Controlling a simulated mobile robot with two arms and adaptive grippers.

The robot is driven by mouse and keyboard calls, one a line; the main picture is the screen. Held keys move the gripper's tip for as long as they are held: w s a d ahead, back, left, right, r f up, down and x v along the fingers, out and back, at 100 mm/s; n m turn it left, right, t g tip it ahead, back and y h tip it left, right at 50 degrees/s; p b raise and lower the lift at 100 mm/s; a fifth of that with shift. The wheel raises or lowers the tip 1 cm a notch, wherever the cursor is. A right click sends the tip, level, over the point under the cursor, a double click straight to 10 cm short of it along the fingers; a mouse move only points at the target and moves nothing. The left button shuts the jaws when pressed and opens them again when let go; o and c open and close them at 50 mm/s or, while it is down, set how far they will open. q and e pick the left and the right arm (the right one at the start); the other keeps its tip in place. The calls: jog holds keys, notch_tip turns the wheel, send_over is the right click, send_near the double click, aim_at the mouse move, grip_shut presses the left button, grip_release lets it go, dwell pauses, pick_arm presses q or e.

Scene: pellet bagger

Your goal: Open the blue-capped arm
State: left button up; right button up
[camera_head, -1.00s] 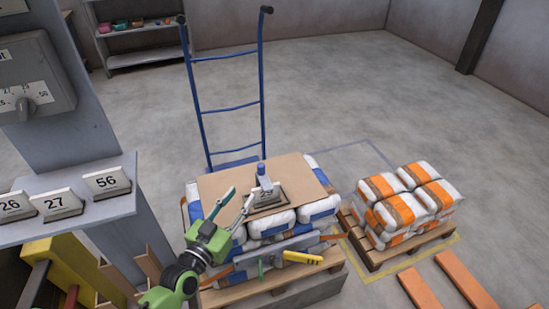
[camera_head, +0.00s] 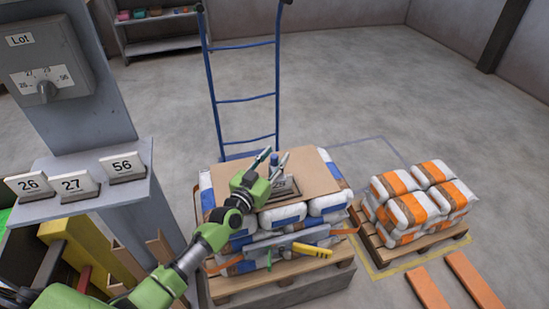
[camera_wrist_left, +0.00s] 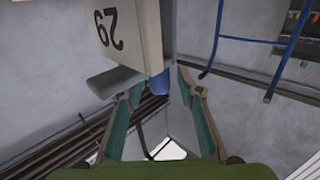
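A grey block marked 29 (camera_head: 285,186) stands on a cardboard sheet atop the stacked bags. A short post with a blue cap (camera_head: 274,160) rises from it. In the left wrist view, the block (camera_wrist_left: 115,30) shows upside down, with the blue cap (camera_wrist_left: 158,86) near and between the fingertips. My left gripper (camera_head: 273,157) is open, its teal fingers apart and close around the cap; I cannot tell if they touch it. The gripper body hides part of the block. My right gripper is not in view.
A bar with a yellow handle (camera_head: 312,249) crosses the front of the bag stack. A blue hand truck (camera_head: 245,98) stands behind. Orange-banded bags (camera_head: 420,200) sit on a pallet at right. A shelf with number cards (camera_head: 75,187) and a grey column are at left.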

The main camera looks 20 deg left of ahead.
pick_arm(q)
grip_shut()
